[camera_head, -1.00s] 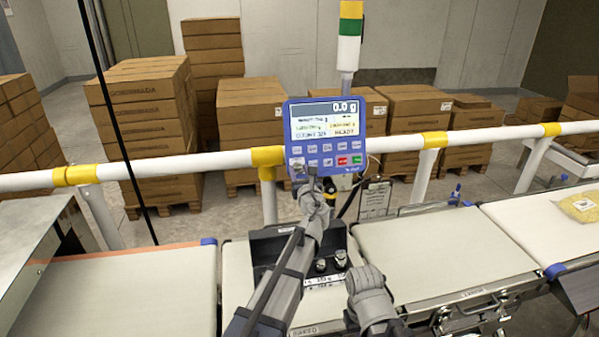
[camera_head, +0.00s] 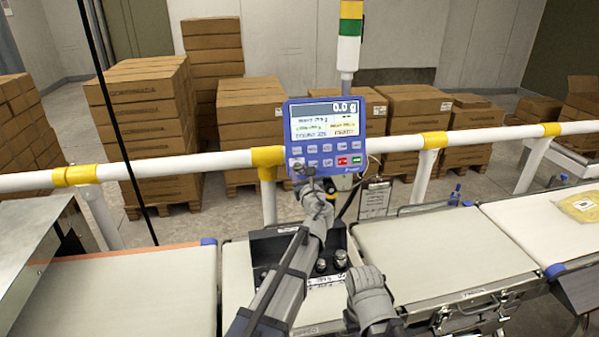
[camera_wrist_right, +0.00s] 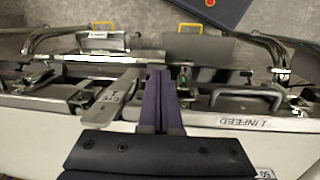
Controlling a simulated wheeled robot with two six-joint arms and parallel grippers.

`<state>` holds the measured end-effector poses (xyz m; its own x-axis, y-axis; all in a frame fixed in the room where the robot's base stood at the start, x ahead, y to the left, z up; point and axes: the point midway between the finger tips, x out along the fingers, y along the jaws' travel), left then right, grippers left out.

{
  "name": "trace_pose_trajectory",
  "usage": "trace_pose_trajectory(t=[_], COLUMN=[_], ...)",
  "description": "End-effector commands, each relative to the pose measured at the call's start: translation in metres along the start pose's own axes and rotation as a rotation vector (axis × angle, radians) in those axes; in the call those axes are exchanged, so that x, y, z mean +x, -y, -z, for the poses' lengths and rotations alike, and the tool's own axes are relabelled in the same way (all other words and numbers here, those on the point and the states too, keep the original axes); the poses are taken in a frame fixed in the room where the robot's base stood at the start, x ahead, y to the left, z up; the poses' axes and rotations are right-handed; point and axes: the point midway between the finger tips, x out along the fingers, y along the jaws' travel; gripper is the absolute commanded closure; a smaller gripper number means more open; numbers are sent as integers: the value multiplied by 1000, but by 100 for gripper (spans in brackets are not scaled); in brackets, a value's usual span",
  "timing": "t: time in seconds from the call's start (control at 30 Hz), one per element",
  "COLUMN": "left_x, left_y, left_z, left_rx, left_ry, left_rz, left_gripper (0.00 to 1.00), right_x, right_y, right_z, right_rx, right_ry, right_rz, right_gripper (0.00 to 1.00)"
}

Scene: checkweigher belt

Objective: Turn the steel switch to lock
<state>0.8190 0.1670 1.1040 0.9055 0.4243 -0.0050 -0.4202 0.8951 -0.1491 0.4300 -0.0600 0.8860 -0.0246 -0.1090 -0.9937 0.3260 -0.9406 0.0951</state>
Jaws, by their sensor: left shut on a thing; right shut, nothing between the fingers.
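The blue control panel (camera_head: 326,136) with a lit screen and rows of buttons stands on the rail in the head view. My left gripper (camera_head: 308,176) is at the panel's lower left corner, shut on a small grey part that I take for the steel switch. The fingers hide most of that part, so its turned position cannot be told. My right arm (camera_head: 370,302) is low in the head view, over the conveyor's near side. In the right wrist view my right gripper (camera_wrist_right: 158,76) is shut and empty, pointing at the belt frame's side.
A black tray (camera_head: 262,252) with small metal weights sits under my left arm. Conveyor belts (camera_head: 435,252) lie on both sides. A white and yellow rail (camera_head: 400,143) runs behind. A bag (camera_head: 585,203) of yellow product lies on the far right belt.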

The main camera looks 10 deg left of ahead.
Motion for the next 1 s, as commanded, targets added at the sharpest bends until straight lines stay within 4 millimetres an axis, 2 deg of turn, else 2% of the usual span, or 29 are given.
trace_pose_trajectory(t=[0.47, 1.0], left_x=[1, 2], left_y=[4, 7], left_z=[-3, -6], left_rx=[-428, -919], left_ry=[1, 2], left_rz=[-122, -263], left_gripper=[100, 100], right_x=[-13, -38], right_y=[-1, -4], right_z=[-1, -2], right_rx=[0, 0], right_ry=[0, 0], right_rz=[0, 0], right_gripper=[100, 100])
